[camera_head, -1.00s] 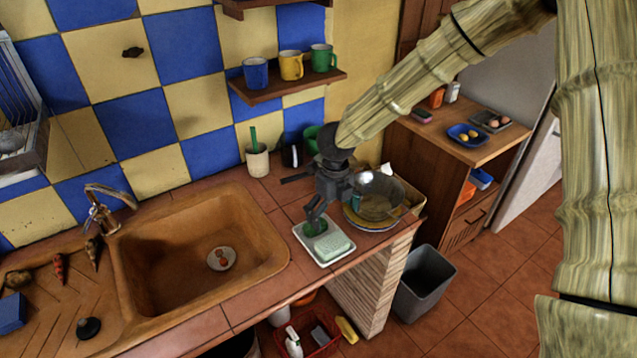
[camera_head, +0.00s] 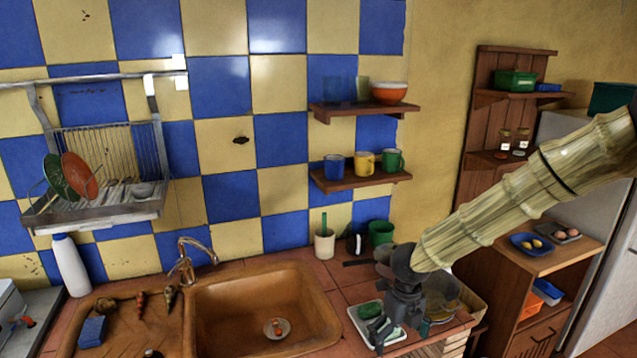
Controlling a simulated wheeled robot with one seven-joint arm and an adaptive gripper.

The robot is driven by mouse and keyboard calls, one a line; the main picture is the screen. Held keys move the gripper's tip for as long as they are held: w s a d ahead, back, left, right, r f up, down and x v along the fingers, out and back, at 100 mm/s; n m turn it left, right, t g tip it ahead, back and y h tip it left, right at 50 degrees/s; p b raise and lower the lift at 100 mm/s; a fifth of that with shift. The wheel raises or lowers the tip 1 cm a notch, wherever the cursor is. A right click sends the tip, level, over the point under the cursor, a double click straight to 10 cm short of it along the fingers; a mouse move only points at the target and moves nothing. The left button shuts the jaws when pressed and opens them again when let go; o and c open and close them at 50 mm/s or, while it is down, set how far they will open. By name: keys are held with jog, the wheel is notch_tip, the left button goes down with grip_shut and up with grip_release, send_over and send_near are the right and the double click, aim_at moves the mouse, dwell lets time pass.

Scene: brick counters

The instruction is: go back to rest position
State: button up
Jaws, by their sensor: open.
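My gripper (camera_head: 388,334) is at the lower right of the head view, at the end of my arm, which reaches in from the right. Its fingers point down over the white tray (camera_head: 356,320) on the tiled counter. The gripper is open, and I see nothing held in it. A dark green item (camera_head: 369,310) lies on the tray just left of the fingers. The fingers hide part of the tray and of the pale green block on it. I cannot tell whether they touch anything.
The brown sink (camera_head: 225,318) lies left of the tray. A glass bowl (camera_head: 440,291) stands close right of the gripper. A white cup (camera_head: 325,244) and a green cup (camera_head: 381,232) stand behind. The mug shelf (camera_head: 345,183) hangs above. A wooden cabinet (camera_head: 555,262) stands at right.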

jog(key=s+d+f+n+t+h+b, duration=0.15)
jog(key=s+d+f+n, duration=0.25)
jog(key=s+f+n, duration=0.55)
jog(key=s+d+f+n+h+b, duration=0.1)
jog(key=s+d+f+n+h, duration=0.15)
jog(key=s+f+n, duration=0.75)
jog(key=s+a+f+n+y+b, duration=0.1)
jog(key=s+f+n+y, duration=0.1)
jog(key=s+f+n, duration=0.4)
jog(key=s+a+f+n+g+y+b, duration=0.1)
jog(key=s+f+n, duration=0.4)
jog(key=s, duration=0.6)
jog(key=shift+a+f+n+y, duration=0.35)
jog(key=shift+a+f+y, duration=0.1)
jog(key=shift+f, duration=0.3)
